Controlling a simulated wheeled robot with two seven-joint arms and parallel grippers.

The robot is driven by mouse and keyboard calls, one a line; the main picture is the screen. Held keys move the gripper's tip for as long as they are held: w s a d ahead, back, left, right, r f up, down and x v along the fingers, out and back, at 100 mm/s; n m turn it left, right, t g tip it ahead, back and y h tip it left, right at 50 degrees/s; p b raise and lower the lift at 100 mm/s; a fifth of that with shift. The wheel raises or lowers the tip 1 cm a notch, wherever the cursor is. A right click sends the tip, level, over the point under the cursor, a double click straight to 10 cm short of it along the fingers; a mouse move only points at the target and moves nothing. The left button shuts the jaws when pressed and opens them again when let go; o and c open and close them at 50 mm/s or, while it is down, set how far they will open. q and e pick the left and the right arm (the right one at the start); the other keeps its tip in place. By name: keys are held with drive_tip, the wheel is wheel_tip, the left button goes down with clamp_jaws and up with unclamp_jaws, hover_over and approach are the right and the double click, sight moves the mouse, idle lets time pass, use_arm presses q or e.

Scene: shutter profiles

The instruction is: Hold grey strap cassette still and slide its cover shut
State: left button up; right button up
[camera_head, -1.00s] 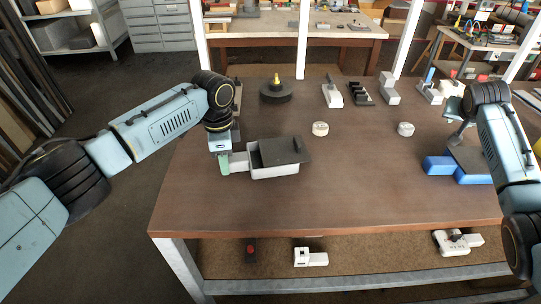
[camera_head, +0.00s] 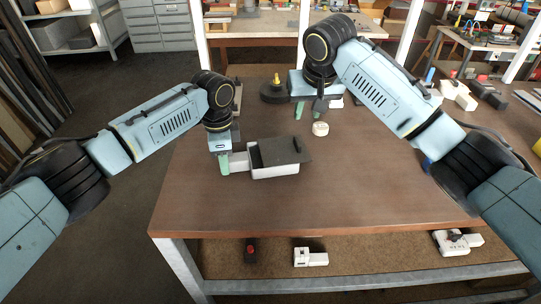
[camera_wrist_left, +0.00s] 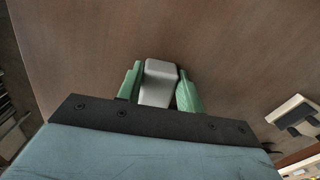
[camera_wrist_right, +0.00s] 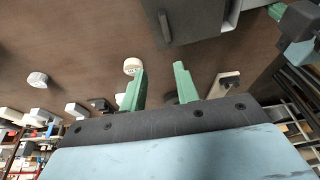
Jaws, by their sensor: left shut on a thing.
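The grey strap cassette (camera_head: 274,172) sits on the brown table, left of centre. Its dark cover (camera_head: 283,150) lies over most of the top and sticks out past the right end; a gap shows at the left end. The cover has a small raised handle (camera_wrist_right: 165,26). My left gripper (camera_head: 225,163) is shut on the light tab (camera_wrist_left: 159,84) at the cassette's left end; the tab lies between its green fingers in the left wrist view. My right gripper (camera_wrist_right: 160,85) is open and empty, above the table behind and right of the cassette.
A round white piece (camera_head: 320,129) lies on the table below my right gripper. A dark round base with a yellow top (camera_head: 276,91) stands at the back. White parts (camera_head: 458,95) stand at the right back. The table front is clear.

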sight(297, 142)
drive_tip(key=shift+s+a, duration=0.65)
drive_tip(key=shift+a, duration=0.2)
drive_tip(key=shift+f, duration=3.9)
clamp_jaws()
drive_tip(key=shift+a, duration=0.15)
drive_tip(key=shift+s+a, duration=0.15)
drive_tip(key=shift+a, duration=0.65)
drive_tip(key=shift+s+a, duration=0.15)
drive_tip(key=shift+a, duration=0.6)
